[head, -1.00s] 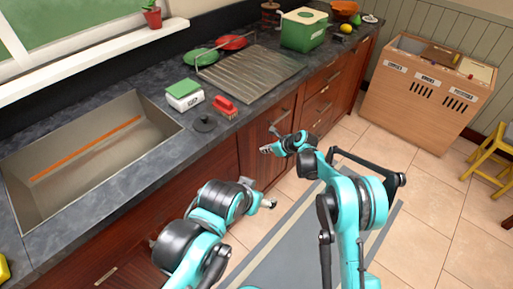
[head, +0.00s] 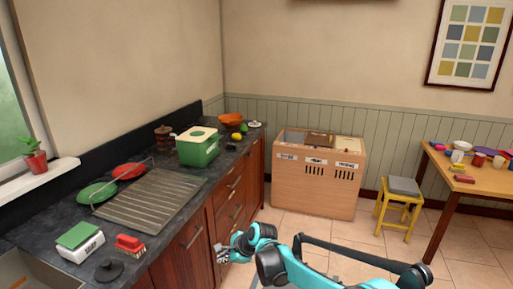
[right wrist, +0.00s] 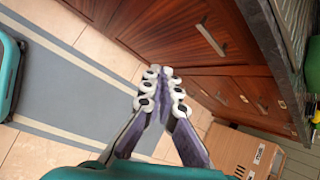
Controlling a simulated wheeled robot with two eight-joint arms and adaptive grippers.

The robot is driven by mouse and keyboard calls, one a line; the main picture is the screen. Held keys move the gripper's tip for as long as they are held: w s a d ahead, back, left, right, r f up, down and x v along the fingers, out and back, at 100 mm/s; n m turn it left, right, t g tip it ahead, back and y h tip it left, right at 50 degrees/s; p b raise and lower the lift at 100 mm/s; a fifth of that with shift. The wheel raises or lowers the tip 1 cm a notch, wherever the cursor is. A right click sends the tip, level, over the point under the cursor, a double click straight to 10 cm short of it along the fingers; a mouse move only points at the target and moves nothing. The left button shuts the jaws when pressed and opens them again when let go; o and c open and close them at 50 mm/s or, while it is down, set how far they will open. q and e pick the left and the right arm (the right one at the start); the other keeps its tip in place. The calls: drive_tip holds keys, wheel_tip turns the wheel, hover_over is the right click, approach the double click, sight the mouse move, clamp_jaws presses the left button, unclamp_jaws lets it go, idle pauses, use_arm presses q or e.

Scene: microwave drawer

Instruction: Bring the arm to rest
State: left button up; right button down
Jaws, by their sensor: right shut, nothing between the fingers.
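My right gripper (head: 221,252) is in front of the wooden cabinet drawers, below the counter edge, at the bottom of the head view. In the right wrist view its two fingers (right wrist: 162,80) meet at the tips, shut and empty. My right arm (head: 285,262) stretches in from the lower right. The gripper appears apart from the cabinet fronts. My left gripper is out of the head view.
The dark counter (head: 75,220) runs along the left with a drying rack (head: 150,200), scale (head: 80,242), red brush (head: 129,243) and green box (head: 197,147). A wooden bin (head: 317,180), yellow stool (head: 400,208) and table (head: 468,190) stand beyond. Tiled floor (head: 385,240) between them is clear.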

drive_tip(key=s+d+r+n+t+h, duration=0.1)
drive_tip(key=s+d+r+n+h, duration=0.1)
drive_tip(key=s+d+r+n, duration=0.5)
drive_tip(key=s+d+r+n+t+h, duration=0.1)
drive_tip(key=s+d+r, duration=0.1)
drive_tip(key=s+d, duration=0.6)
drive_tip(key=s+d+f+n+h, duration=0.1)
drive_tip(key=s+d+n+h, duration=0.1)
drive_tip(key=s+d+n, duration=0.2)
drive_tip(key=s+d+f+n+h, duration=0.1)
drive_tip(key=s+d+n, duration=0.3)
drive_tip(key=s+d, duration=0.5)
drive_tip(key=shift+s+d+f+t+h, duration=0.35)
drive_tip(key=shift+d+f+t+h, duration=0.05)
drive_tip(key=shift+d+f, duration=0.4)
